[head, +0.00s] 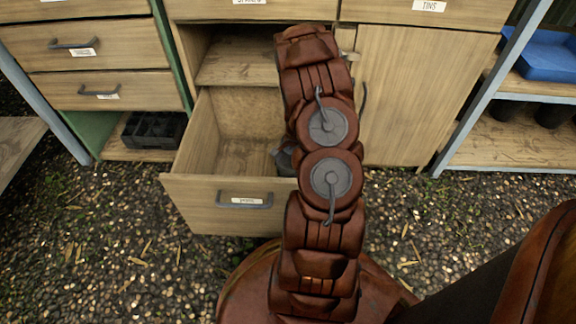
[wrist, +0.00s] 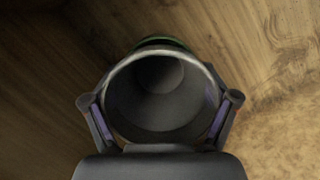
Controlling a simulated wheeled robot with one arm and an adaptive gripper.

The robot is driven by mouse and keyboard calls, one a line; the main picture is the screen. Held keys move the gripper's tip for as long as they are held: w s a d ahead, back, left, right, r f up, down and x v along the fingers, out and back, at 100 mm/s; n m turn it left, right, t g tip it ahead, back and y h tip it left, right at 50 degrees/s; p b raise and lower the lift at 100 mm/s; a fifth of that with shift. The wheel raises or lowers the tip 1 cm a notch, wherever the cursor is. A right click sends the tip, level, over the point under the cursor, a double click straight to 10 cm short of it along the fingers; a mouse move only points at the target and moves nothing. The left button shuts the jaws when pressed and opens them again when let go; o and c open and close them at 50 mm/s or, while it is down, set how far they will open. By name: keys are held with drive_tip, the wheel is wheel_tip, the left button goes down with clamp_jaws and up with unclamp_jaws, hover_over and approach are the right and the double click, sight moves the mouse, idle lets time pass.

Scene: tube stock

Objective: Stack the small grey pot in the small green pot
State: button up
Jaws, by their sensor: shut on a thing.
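The small grey pot (wrist: 160,118) is in my gripper (wrist: 160,105) in the wrist view, its open mouth facing the camera, with one finger on each side. My gripper is shut on it. A thin green edge (wrist: 164,41), likely the small green pot's, shows just beyond the grey pot's far rim. The grey pot hides the rest of it, and I cannot tell whether the grey pot is inside it or above it. In the head view my arm reaches over the open drawer (head: 190,200) and hides both pots and most of the gripper.
The open drawer's wooden walls stand close around my gripper. A closed cupboard door (head: 405,95) is to its right and a drawer unit (head: 95,50) to its left. Shelving with a blue tray (head: 545,57) stands at the far right. Gravel floor lies in front.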

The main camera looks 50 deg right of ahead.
drive_tip(key=shift+f, duration=0.1)
drive_tip(key=o, duration=1)
drive_tip(key=shift+c, duration=0.2)
